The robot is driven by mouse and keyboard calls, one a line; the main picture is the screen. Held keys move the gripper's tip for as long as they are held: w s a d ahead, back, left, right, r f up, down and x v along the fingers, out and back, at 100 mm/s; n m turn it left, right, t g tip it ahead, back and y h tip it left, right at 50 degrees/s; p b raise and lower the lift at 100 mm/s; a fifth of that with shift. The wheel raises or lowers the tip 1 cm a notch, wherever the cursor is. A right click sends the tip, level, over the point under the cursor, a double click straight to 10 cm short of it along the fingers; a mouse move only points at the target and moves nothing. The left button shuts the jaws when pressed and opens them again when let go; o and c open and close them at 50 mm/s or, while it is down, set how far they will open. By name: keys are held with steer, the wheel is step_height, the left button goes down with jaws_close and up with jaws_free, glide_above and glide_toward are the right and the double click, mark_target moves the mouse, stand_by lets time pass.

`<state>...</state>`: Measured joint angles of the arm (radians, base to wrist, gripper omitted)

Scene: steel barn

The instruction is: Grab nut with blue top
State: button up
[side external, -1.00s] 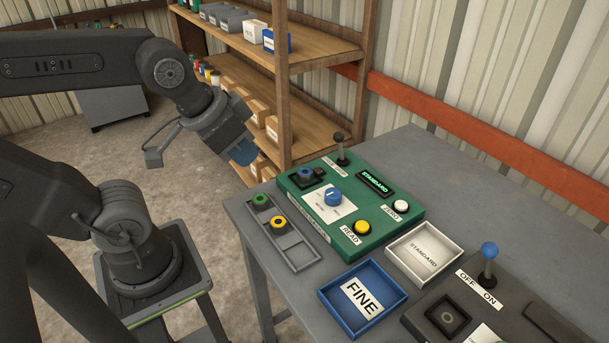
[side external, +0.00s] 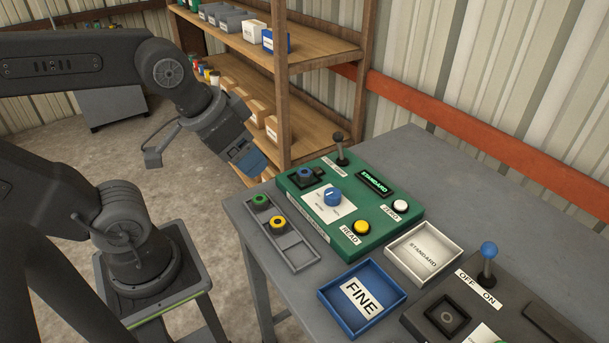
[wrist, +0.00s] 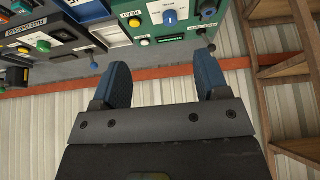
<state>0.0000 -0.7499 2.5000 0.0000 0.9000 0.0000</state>
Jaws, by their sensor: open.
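The nut with the blue top (side external: 305,173) sits in a black holder at the back left corner of the green device (side external: 330,235). In the wrist view a dark round thing (wrist: 208,11) near the top edge looks like this nut, but it is small and unclear. My gripper (side external: 252,163) hangs above and to the left of the device, apart from the nut. In the wrist view its two blue fingers (wrist: 164,86) are spread wide with nothing between them.
A grey rack (side external: 296,255) holds a green-topped nut (side external: 260,201) and a yellow-topped nut (side external: 278,223). A blue knob (side external: 333,197) and a black lever (side external: 340,150) rise from the device. Blue FINE (side external: 330,300) and white STANDARD (side external: 455,255) trays stand in front. Wooden shelves (side external: 330,50) stand behind.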

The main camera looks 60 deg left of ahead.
steer(key=n+g, duration=0.6)
steer(key=n, duration=1.2)
glide_above(306, 173)
steer(key=f, duration=1.4)
steer(key=shift+a+f, duration=0.1)
steer(key=shift+a, duration=0.1)
steer(key=shift+d+f, duration=0.2)
steer(key=shift+f, duration=2.45)
steer(key=shift+c, duration=0.3)
steer(key=c, duration=1.1)
